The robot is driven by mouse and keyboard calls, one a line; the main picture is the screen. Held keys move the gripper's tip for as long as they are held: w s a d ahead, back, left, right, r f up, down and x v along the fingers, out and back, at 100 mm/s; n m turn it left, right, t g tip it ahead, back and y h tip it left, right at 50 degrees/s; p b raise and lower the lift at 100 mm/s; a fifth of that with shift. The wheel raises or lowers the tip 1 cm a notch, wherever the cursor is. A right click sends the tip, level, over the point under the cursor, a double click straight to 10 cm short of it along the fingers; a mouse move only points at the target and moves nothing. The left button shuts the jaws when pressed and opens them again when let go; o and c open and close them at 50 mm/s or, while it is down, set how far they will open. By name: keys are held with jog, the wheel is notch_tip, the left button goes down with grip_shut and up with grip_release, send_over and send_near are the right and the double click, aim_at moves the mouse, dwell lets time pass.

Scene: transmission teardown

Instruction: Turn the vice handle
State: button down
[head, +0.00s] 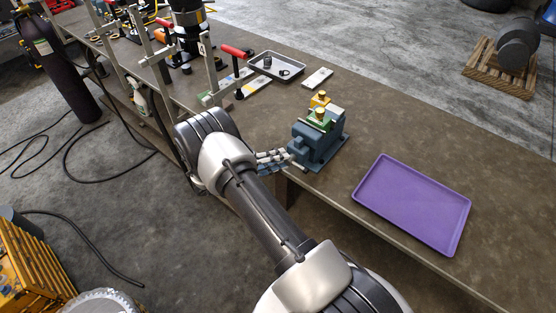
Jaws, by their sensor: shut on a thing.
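A blue vice (318,143) is mounted at the near edge of the brown workbench. A green piece and brass-coloured parts (320,112) sit at the top of its jaws. The vice handle (298,167) is a thin light bar low on the vice's left front side, and most of it is hidden. My gripper (284,160) reaches in from the left, at the handle. Its fingers look closed around the handle's end, but the contact is small in this view.
An empty purple tray (410,203) lies on the bench (385,120) right of the vice. A grey tray (276,66) with small parts, a pale block (317,78) and red-handled clamps (235,52) stand farther back. My arm extends over the floor in front of the bench.

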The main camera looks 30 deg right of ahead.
jog(key=c, duration=1.3)
grip_release()
jog(key=shift+d, duration=0.1)
jog(key=shift+c, duration=0.2)
jog(key=w+a+r, duration=0.1)
jog(key=a+r, duration=0.1)
jog(key=a, duration=1)
jog(key=shift+w+d+r, duration=0.1)
